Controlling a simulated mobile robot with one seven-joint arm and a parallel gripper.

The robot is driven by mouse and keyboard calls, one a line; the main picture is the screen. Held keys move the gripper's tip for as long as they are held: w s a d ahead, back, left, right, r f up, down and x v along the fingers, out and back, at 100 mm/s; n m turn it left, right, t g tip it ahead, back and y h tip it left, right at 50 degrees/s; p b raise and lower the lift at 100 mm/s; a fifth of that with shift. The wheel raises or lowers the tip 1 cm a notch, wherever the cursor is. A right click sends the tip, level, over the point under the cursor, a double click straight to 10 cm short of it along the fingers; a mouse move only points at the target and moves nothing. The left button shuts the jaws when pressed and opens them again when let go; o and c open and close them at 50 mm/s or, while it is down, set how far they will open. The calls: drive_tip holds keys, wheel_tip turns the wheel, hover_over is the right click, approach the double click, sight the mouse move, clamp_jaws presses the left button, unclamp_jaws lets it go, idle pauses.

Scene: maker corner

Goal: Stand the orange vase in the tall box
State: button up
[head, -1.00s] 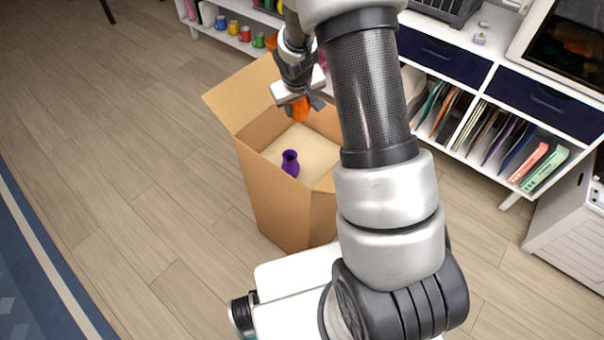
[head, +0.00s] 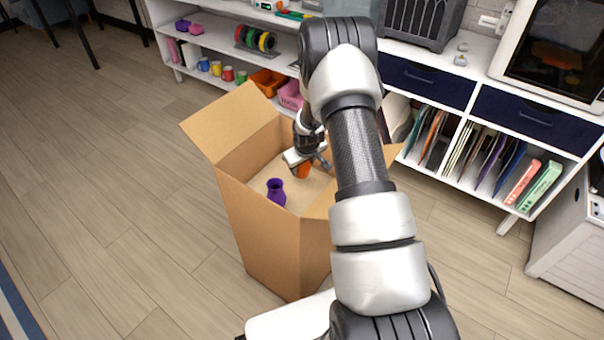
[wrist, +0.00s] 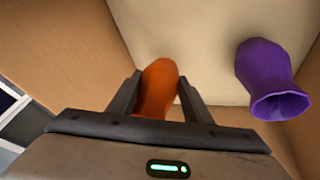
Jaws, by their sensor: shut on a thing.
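The orange vase (head: 303,170) is held in my gripper (head: 308,164), inside the upper part of the tall box (head: 262,229). In the wrist view the orange vase (wrist: 157,88) sits between the two dark fingers of my gripper (wrist: 160,92), which are shut on it. The box is open cardboard with its flaps spread outward. A purple vase (head: 276,192) stands inside the box, left of and nearer than the orange one; it also shows in the wrist view (wrist: 266,75), apart from my gripper. I cannot tell whether the orange vase touches the box floor.
A white shelf unit (head: 440,110) with drawers and upright folders stands behind the box. An open flap (head: 228,122) sticks up on the box's left. Wooden floor (head: 120,200) lies free to the left. A white cabinet (head: 565,235) stands at the right.

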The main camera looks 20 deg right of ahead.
sight(302, 172)
drive_tip(key=shift+f, duration=1.4)
drive_tip(key=shift+f+b, duration=0.2)
drive_tip(key=shift+b, duration=0.2)
drive_tip(key=o, duration=1.1)
drive_tip(key=shift+c, duration=0.2)
